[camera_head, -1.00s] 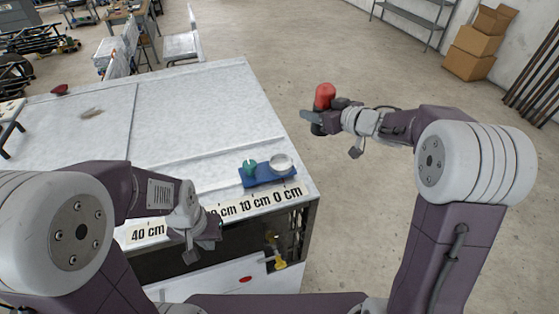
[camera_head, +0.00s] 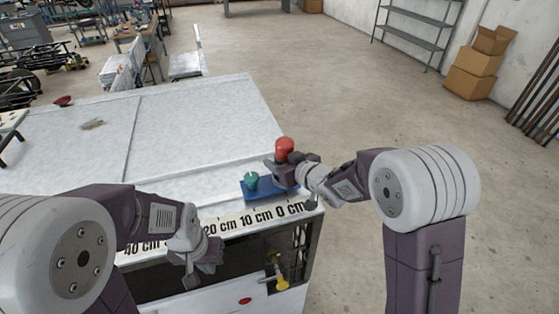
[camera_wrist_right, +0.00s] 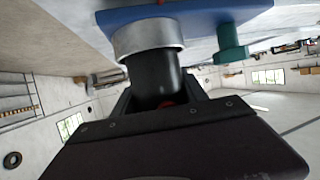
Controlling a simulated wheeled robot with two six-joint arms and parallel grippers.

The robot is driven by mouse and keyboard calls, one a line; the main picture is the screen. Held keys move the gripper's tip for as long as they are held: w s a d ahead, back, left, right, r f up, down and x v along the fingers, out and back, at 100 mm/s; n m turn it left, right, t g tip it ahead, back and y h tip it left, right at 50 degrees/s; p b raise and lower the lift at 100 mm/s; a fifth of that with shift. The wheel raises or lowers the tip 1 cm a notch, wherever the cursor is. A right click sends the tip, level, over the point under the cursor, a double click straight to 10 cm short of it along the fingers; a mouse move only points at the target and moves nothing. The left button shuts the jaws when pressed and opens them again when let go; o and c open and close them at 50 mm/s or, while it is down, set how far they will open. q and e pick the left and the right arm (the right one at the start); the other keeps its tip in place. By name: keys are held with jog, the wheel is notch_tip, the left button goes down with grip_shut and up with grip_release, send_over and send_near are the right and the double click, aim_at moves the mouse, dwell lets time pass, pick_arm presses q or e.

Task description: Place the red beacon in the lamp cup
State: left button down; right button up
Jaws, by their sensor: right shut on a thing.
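The red beacon (camera_head: 285,146) stands upright in my right gripper (camera_head: 282,170), red dome up, above the right part of a blue base. My right gripper is shut on its black lower body, which shows in the right wrist view (camera_wrist_right: 153,76). The silver lamp cup (camera_wrist_right: 146,42) is fixed to the blue base (camera_wrist_right: 190,14). The black body lines up with the cup's mouth; I cannot tell how deep it sits. In the head view the gripper hides the cup. My left gripper (camera_head: 204,268) hangs by the bench's front edge, its jaws unclear.
A green knob (camera_head: 251,180) stands on the blue base, left of the gripper. A centimetre scale (camera_head: 225,226) runs along the front of the white bench (camera_head: 190,120). A yellow part (camera_head: 281,282) is below the bench edge. The bench's middle is mostly clear.

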jog(key=o, duration=1.5)
jog(key=shift+r, duration=0.25)
jog(key=b+v, duration=0.1)
jog(key=v, duration=0.3)
jog(key=shift+s+d+f, duration=0.1)
jog(key=shift+s+d, duration=0.1)
jog(key=v, duration=0.7)
jog(key=shift+s, duration=0.25)
jog(key=shift+d, duration=0.1)
